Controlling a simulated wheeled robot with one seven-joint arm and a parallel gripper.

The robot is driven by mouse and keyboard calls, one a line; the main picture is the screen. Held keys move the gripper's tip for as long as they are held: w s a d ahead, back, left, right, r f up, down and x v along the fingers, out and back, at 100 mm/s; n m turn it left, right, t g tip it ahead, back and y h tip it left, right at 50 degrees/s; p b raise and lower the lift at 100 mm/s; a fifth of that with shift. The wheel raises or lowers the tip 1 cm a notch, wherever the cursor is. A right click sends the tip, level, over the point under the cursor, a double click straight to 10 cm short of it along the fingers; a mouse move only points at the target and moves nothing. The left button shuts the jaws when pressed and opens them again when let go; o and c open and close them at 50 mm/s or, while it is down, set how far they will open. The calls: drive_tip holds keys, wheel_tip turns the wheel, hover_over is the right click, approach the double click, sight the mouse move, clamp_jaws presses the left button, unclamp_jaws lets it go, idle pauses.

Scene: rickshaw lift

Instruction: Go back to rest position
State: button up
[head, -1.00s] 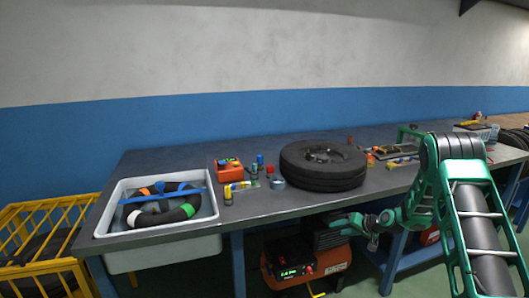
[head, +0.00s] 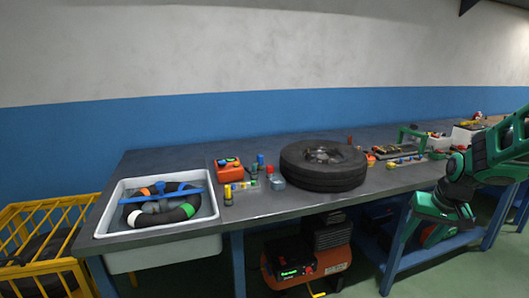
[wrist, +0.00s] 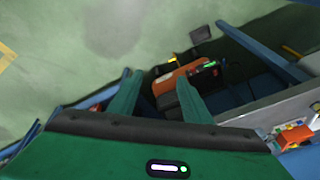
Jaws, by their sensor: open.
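My gripper (wrist: 158,92) shows in the wrist view with its two green fingers apart and nothing between them. It points down over the green floor, with the orange compressor (wrist: 178,75) beyond the fingertips. In the head view my green arm is folded at the right edge, in front of the bench's right part. The fingertips cannot be made out clearly there.
The workbench (head: 255,208) carries a tyre (head: 322,165), small coloured items and a white sink (head: 107,213) with a tube in it. The compressor stands below, also in the head view (head: 335,262). A yellow cage (head: 35,262) is at left. Floor in front is free.

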drive_tip(key=s+r+m+g, duration=0.1)
drive_tip(key=s, duration=1.3)
drive_tip(key=s+a+r+m+g, duration=0.1)
drive_tip(key=s+r+g, duration=0.1)
drive_tip(key=s, duration=1.2)
drive_tip(key=shift+s+a+r+m, duration=0.25)
drive_tip(key=shift+s+a+m, duration=0.05)
drive_tip(key=shift+w+f+g, duration=0.25)
drive_tip(key=shift+w+g, duration=0.05)
drive_tip(key=shift+w, duration=0.35)
